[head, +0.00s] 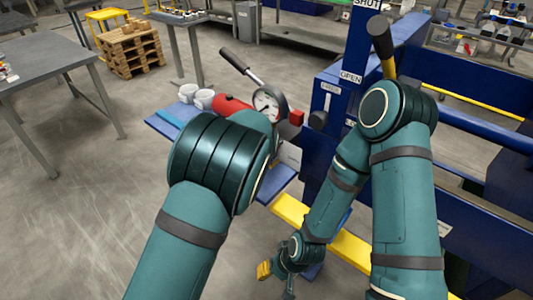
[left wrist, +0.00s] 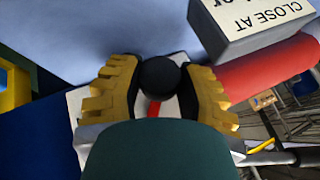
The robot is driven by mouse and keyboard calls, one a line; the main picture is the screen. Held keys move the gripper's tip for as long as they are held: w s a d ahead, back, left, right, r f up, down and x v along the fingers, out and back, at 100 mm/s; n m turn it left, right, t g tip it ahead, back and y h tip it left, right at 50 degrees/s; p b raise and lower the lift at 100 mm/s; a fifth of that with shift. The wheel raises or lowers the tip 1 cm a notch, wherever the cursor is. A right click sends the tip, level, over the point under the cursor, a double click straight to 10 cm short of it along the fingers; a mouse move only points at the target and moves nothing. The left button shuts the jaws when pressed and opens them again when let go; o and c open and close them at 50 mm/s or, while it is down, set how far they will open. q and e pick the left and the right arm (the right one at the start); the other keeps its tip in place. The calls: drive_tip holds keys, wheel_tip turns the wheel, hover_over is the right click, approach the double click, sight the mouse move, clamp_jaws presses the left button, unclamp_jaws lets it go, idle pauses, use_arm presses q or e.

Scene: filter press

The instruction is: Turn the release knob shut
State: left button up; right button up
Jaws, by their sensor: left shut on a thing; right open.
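A round black knob (left wrist: 159,77) with a red mark below it sits on a pale plate; I take it to be the release knob. My left gripper (left wrist: 160,70) has its yellow fingers on either side of the knob and is shut on it. In the head view my left arm hides this gripper and the knob. A grey block with a white label reading "CLOSE AT" (left wrist: 262,20) is beside it, next to a red cylinder (left wrist: 270,72). My right gripper (head: 276,276) is open, low at the bottom middle, apart from the pump.
The pump has a gauge (head: 268,103) and a black-handled lever (head: 240,65). White cups (head: 203,98) stand on its blue shelf. The blue press frame (head: 325,95) with "OPEN" and "SHUT" labels and a yellow bar (head: 340,246) are close to my right arm.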

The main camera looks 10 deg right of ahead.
use_arm(q)
drive_tip(key=shift+f, duration=0.15)
drive_tip(key=o, duration=0.9)
drive_tip(key=shift+r, duration=0.2)
drive_tip(key=v, duration=1.1)
drive_tip(key=shift+s+a+r, duration=0.2)
drive_tip(key=shift+a+r, duration=0.05)
drive_tip(key=shift+r, duration=0.05)
